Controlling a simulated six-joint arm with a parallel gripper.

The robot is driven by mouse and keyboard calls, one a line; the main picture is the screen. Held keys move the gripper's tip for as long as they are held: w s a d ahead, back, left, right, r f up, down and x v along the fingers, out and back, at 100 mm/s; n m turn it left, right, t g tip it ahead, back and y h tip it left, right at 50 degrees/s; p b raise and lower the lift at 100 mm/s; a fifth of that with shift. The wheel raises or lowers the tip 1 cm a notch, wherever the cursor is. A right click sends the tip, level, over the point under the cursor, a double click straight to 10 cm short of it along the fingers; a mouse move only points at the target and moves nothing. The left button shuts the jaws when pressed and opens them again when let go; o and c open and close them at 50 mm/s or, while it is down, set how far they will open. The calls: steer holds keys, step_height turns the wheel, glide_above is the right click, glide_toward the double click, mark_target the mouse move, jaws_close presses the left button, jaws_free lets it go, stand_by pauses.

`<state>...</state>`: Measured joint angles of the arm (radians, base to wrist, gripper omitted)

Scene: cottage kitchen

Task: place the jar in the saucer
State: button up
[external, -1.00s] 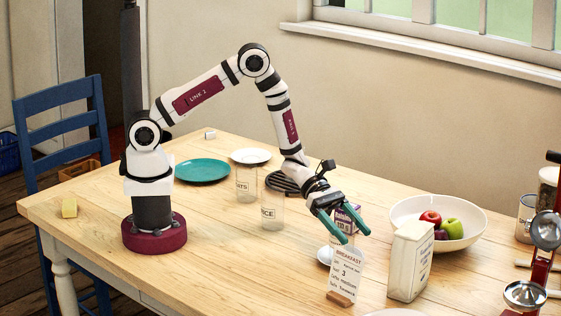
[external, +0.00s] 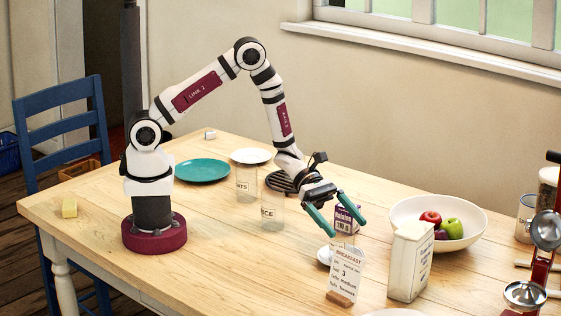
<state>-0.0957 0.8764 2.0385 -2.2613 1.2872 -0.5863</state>
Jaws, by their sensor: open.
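Two clear glass jars stand upright mid-table: one with a label ending in "ATS" (external: 246,184) and one with a label ending in "CE" (external: 272,212). A small white dish (external: 323,258), probably the saucer, lies partly hidden behind the breakfast card. A white plate (external: 250,155) lies farther back. My gripper (external: 349,233) is open, its green fingers pointing down toward the right. Between the fingers in this view shows a purple-and-white raisins package (external: 346,216); I cannot tell whether it touches them. Both glass jars are left of my gripper.
The breakfast card (external: 346,273) stands in front of my gripper, and a white carton (external: 410,262) stands to its right. A fruit bowl (external: 473,238) is behind the carton.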

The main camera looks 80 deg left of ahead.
steer(key=v, duration=0.9)
steer(key=s+d+r+m+g+y, duration=0.2)
steer(key=s+r+m+g, duration=0.2)
steer(key=s+m, duration=0.5)
steer(key=s+d+r+m+g+y, duration=0.1)
steer(key=s+d+r+m+g, duration=0.1)
steer(key=s+r+m+g, duration=0.45)
steer(key=s+a+m+t+y, duration=0.3)
steer(key=s+a+m+y, duration=0.7)
steer(key=s+a+m, duration=0.2)
steer(key=a+m, duration=0.2)
steer(key=a, duration=0.1)
